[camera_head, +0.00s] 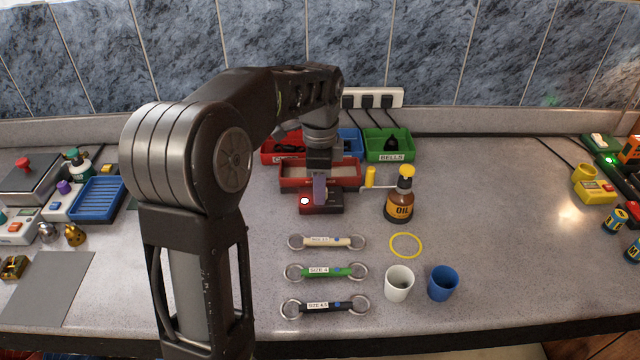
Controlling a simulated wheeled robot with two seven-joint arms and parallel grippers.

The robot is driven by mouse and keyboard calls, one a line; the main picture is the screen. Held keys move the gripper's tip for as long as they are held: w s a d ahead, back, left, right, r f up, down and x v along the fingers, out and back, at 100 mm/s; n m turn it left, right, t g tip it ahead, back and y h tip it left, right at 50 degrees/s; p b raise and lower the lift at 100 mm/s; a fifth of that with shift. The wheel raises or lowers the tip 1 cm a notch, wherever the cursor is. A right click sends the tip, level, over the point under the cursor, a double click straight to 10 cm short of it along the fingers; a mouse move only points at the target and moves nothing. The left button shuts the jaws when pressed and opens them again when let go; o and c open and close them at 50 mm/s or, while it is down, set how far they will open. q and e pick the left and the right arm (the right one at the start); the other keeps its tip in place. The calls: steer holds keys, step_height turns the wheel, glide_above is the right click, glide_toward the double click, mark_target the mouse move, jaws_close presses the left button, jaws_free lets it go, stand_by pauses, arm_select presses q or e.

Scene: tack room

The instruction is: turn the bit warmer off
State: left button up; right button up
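A red open tray (290,183) stands at the back middle of the counter, with a small dark red box (330,208) at its front. The box, which looks like the bit warmer's control, has a round white button or light (305,201) on its left. My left gripper (319,190) points down from above, its tip over or at the middle of this box, right of the white spot. Its fingers show as one narrow strip, so their opening and any contact are unclear. It hides part of the box and tray. My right gripper is not in view.
Three labelled bits (326,272) lie in front of the box. An oil bottle (400,203), a yellow ring (406,245), a white cup (399,284) and a blue cup (443,284) stand right of them. A green bells bin (390,146) is behind. The counter's right middle is clear.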

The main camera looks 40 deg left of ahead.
arm_select(q)
steer(key=shift+c, duration=0.5)
jaws_close()
steer(key=shift+r+n, duration=0.1)
steer(key=shift+n, duration=0.4)
steer(key=n+p, duration=0.1)
steer(key=n, duration=0.4)
steer(key=shift+p, duration=0.4)
steer(key=n+p, duration=0.1)
steer(key=n, duration=0.5)
steer(key=shift+w+d, duration=0.1)
steer(key=shift+o, duration=0.5)
jaws_free()
